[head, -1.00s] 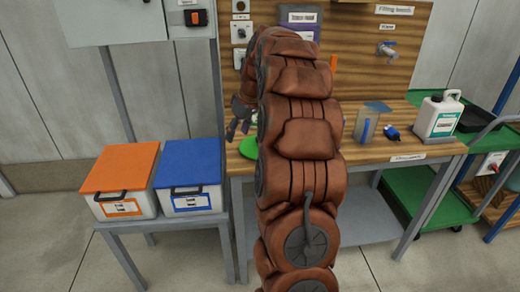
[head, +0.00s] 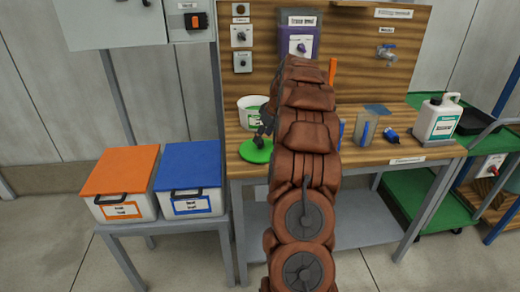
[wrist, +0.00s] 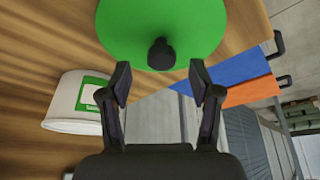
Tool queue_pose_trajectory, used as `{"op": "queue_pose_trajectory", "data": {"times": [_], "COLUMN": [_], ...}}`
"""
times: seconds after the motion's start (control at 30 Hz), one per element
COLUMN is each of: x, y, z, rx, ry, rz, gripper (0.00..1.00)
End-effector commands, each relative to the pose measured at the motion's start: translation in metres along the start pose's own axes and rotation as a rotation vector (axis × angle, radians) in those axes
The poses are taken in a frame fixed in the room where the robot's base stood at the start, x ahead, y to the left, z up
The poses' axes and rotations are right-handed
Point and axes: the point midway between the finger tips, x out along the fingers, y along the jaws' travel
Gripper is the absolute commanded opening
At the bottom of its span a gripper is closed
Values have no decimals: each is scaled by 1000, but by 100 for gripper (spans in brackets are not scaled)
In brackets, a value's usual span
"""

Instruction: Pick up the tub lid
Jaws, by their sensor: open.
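The tub lid (head: 256,151) is a round green disc lying on the wooden bench near its left front edge. In the wrist view the green lid (wrist: 165,25) fills the upper middle, with a dark round knob (wrist: 161,54) on it. My gripper (wrist: 160,80) is open and empty, its two fingertips on either side of the knob and just short of it in the picture. In the head view my gripper (head: 264,125) is just above the lid and partly hides it. I cannot tell the exact gap.
A white tub with a green label (wrist: 85,100) stands beside the lid; it shows behind my gripper in the head view (head: 250,104). An orange-lidded box (head: 120,170) and a blue-lidded box (head: 188,165) stand left of the bench. A white jug (head: 438,120) stands at the right.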

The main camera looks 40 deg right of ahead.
Motion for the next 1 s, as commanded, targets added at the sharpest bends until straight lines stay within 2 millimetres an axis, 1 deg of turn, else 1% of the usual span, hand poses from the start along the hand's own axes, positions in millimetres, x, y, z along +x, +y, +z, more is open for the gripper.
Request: {"op": "queue_pose_trajectory", "data": {"times": [0.23,0.33,0.5,1.0], "x": [33,37,37,36], "y": [-3,-2,-2,-2], "z": [0,-1,-1,-1], "rx": [1,1,1,1], "ry": [-4,-2,0,0], "rz": [-5,-2,-1,-1], "gripper": [63,63,62,10]}}
